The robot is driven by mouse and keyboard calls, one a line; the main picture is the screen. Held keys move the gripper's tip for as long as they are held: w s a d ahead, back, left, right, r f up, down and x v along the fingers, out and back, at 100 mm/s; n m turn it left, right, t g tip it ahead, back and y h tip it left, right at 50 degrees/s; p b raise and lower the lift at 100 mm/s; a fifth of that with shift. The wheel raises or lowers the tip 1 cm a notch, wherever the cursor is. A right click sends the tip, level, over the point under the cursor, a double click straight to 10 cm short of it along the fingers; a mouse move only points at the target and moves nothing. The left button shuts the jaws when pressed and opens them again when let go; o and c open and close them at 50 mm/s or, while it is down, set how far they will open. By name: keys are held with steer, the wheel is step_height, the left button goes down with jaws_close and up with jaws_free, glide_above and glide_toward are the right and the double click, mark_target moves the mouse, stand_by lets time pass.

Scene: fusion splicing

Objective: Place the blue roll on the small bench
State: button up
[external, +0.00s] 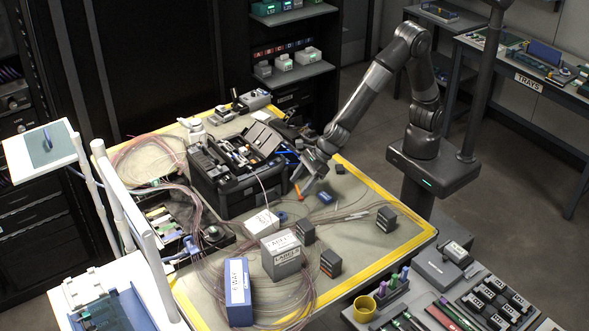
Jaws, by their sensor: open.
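My gripper (304,184) hangs low over the yellow-edged table (372,228), just right of the black toolbox. It points down and is open; I see nothing held in it. A small blue item (326,198) lies on the table just right of and below my gripper. Another small blue, round-looking item (283,217) lies nearer the white box. Both are too small for me to tell which is the blue roll. I cannot tell for sure which surface is the small bench; a small white raised stand (18,160) is at the left.
An orange item (297,191) lies close to my gripper. The open black toolbox (228,200) stands to its left. Grey boxes (283,262) and a blue binder (238,298) stand toward the front, among looped cables. The table's right part is fairly clear.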

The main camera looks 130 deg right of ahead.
mark_target(281, 215)
steer(key=shift+s+f+x, duration=0.15)
steer(key=shift+s+x, duration=0.05)
steer(key=shift+x, duration=2)
steer(key=shift+s+f+x, duration=0.15)
steer(key=shift+x, duration=2)
steer(key=shift+s+f+x, duration=0.1)
steer(key=shift+s+x, duration=0.1)
steer(key=shift+x, duration=2)
steer(key=shift+a, duration=0.15)
steer(key=c, duration=1.1)
steer(key=shift+r, duration=0.1)
steer(key=shift+c, duration=0.2)
step_height(281, 215, up, 5)
steer(key=shift+r, duration=2.45)
